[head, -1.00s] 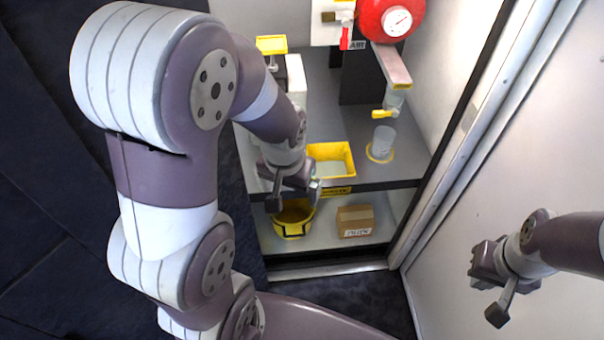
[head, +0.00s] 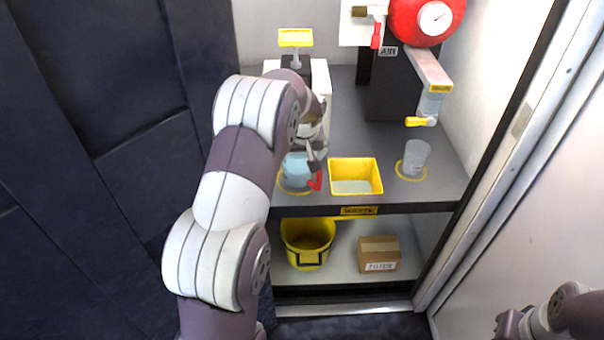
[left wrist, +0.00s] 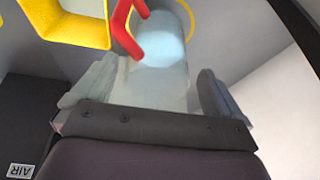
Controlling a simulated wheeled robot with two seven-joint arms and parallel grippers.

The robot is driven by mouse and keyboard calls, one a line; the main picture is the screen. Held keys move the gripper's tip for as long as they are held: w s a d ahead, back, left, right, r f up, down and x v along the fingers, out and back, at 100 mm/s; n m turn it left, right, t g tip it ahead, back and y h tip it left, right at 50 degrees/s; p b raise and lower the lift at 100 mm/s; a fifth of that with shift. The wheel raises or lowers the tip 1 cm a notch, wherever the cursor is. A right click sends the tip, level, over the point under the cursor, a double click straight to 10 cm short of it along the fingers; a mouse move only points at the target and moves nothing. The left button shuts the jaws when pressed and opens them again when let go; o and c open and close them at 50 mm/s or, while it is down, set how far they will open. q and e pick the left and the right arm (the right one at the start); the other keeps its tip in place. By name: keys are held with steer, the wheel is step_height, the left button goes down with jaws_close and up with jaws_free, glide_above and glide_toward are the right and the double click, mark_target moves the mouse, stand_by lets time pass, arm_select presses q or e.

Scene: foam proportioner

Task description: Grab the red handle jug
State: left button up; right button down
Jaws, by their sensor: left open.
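The red handle jug (head: 294,171) is clear with pale blue contents. It stands on a yellow ring on the left of the grey counter, partly hidden by my left arm in the head view. Its red handle (head: 316,182) faces the front right. My left gripper (head: 314,148) is open at the jug. In the left wrist view, the jug (left wrist: 160,45) lies between and beyond the spread fingers of my left gripper (left wrist: 155,88), and the red handle (left wrist: 127,30) shows at the top. My right gripper (head: 512,325) is at the lower right, partly cut off.
A yellow bin (head: 355,177) sits right of the jug, then a clear cup (head: 416,158) under a yellow-tapped spout (head: 422,121). A red tank (head: 424,22) with a gauge is behind. A yellow bucket (head: 307,247) and cardboard box (head: 379,254) are on the lower shelf.

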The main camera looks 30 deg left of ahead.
mark_target(304, 169)
arm_select(q)
steer(key=b+x, duration=0.1)
steer(key=x, duration=0.5)
steer(key=shift+w+a+f, duration=0.15)
steer(key=shift+f, duration=0.15)
steer(key=shift+r, duration=0.1)
steer(key=shift+c, duration=0.3)
steer(key=c, duration=0.9)
steer(key=shift+r, duration=0.15)
